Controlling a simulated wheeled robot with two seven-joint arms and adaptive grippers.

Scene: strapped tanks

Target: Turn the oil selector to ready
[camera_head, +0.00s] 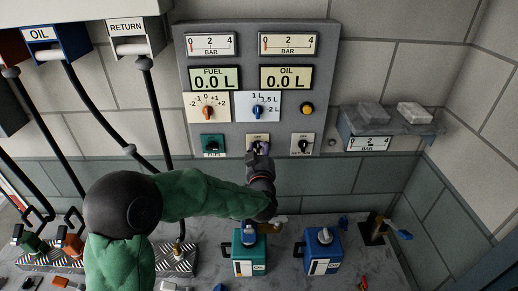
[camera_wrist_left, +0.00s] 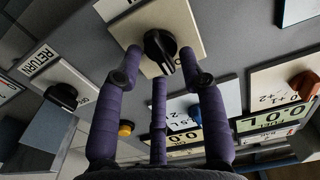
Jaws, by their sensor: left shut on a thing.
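The wall panel (camera_head: 240,120) carries a row of three selectors. My left gripper (camera_head: 260,152) is at the middle one, a cream plate (camera_head: 255,137) with its lower label hidden, which I take for the oil selector. In the left wrist view its black knob (camera_wrist_left: 160,48) stands between my purple fingers (camera_wrist_left: 160,62), which are shut on it. The knob's pointer and the set position cannot be read clearly. The green fuel selector (camera_head: 213,143) is to the left and another cream selector with a black knob (camera_head: 303,145) to the right. My right gripper is not in view.
Above are blue (camera_head: 259,107) and orange (camera_head: 208,112) knobs, an orange button (camera_head: 307,108), and fuel and oil displays reading 0.0 L. A shelf (camera_head: 390,122) juts out at right. Teal (camera_head: 249,255) and blue (camera_head: 322,253) cans stand below. Black hoses hang at left.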

